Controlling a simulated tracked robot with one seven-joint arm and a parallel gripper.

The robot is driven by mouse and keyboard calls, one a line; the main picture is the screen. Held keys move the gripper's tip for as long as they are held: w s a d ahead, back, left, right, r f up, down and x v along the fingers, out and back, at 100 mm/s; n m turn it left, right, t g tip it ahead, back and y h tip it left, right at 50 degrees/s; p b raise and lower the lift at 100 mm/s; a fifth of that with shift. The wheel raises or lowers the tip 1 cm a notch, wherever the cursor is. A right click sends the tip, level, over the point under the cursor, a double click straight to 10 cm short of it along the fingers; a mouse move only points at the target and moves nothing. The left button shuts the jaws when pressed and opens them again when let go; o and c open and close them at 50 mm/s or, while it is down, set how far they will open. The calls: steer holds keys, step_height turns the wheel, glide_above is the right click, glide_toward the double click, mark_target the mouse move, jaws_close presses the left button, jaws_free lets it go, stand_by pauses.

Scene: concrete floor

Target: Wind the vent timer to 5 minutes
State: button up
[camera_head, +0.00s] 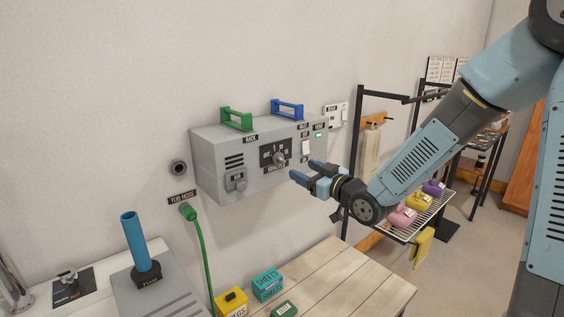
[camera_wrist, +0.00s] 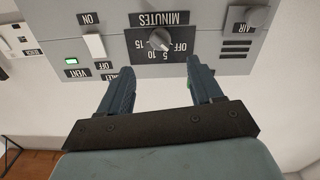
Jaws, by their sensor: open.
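The vent timer is a grey knob (camera_head: 279,157) on a dark dial plate on the front of the grey wall box (camera_head: 213,178). In the wrist view, which is upside down, the knob (camera_wrist: 160,40) sits on the plate marked OFF, 5, 10, 15 and MINUTES. I cannot tell surely which mark it points to. My gripper (camera_head: 308,170) is open and empty, in front of the box and to the right of the knob in the head view. In the wrist view its fingers (camera_wrist: 158,68) are apart, with the knob between and beyond their tips, not touching.
A white switch (camera_head: 306,147) and a green light are right of the dial; an AIR knob (camera_head: 237,182) is at its left. Green (camera_head: 236,119) and blue (camera_head: 287,109) handles stand on top. Below is a wooden bench (camera_head: 345,275) with small boxes.

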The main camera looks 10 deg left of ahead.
mark_target(283, 160)
steer(key=x, duration=0.9)
steer(key=shift+w+a, duration=0.25)
steer(key=shift+a, duration=0.05)
steer(key=c, duration=1)
